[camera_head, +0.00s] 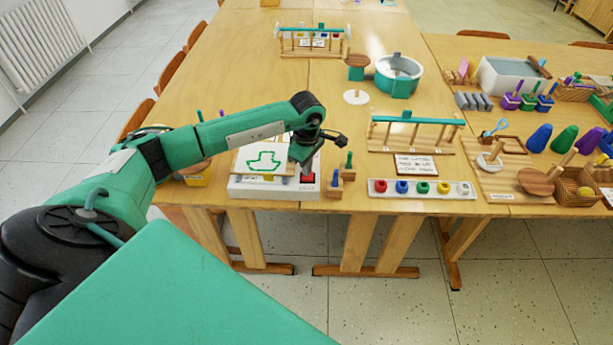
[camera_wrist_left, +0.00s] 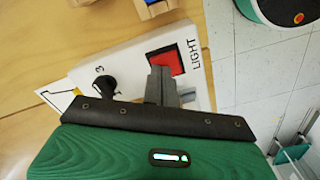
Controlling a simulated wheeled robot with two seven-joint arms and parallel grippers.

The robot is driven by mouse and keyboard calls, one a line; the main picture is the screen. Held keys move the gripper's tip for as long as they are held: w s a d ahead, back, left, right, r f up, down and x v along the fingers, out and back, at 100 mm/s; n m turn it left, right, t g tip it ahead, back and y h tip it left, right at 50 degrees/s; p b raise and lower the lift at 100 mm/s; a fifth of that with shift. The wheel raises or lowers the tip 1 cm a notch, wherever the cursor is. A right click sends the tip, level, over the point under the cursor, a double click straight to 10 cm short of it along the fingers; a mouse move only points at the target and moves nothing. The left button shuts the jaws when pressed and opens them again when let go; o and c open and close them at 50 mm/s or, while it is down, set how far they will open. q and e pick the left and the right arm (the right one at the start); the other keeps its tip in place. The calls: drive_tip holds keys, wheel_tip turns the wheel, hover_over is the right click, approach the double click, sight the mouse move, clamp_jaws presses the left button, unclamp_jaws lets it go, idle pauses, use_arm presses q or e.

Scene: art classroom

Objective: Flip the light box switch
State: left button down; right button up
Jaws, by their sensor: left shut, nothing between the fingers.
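The light box (camera_head: 258,187) is a white box at the near edge of the wooden table, with a picture of a green outline (camera_head: 265,160) on top. Its red switch (camera_head: 307,178) is at the right end of the front; in the left wrist view the red switch (camera_wrist_left: 163,57) sits beside the word LIGHT, with a black knob (camera_wrist_left: 98,88) near it. My left gripper (camera_wrist_left: 160,84) is shut and empty, its fingertips at or just in front of the switch's edge; I cannot tell whether they touch. In the head view the gripper (camera_head: 304,158) is just above the switch. My right gripper is not in view.
Small wooden blocks with pegs (camera_head: 334,188) stand close right of the light box. A white tray of paint pots (camera_head: 422,188) and a wooden rack (camera_head: 413,133) lie further right. The floor in front of the table is clear.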

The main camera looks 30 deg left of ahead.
use_arm(q)
drive_tip(key=shift+f, duration=0.4)
drive_tip(key=shift+s+a+f, duration=0.15)
drive_tip(key=shift+r, duration=0.8)
drive_tip(key=shift+w+d+r+p, duration=0.15)
drive_tip(key=shift+r+p, duration=0.65)
drive_tip(key=shift+r, duration=0.7)
drive_tip(key=shift+w+d+r+p, duration=0.1)
drive_tip(key=shift+r+p, duration=0.7)
drive_tip(key=shift+r, duration=0.65)
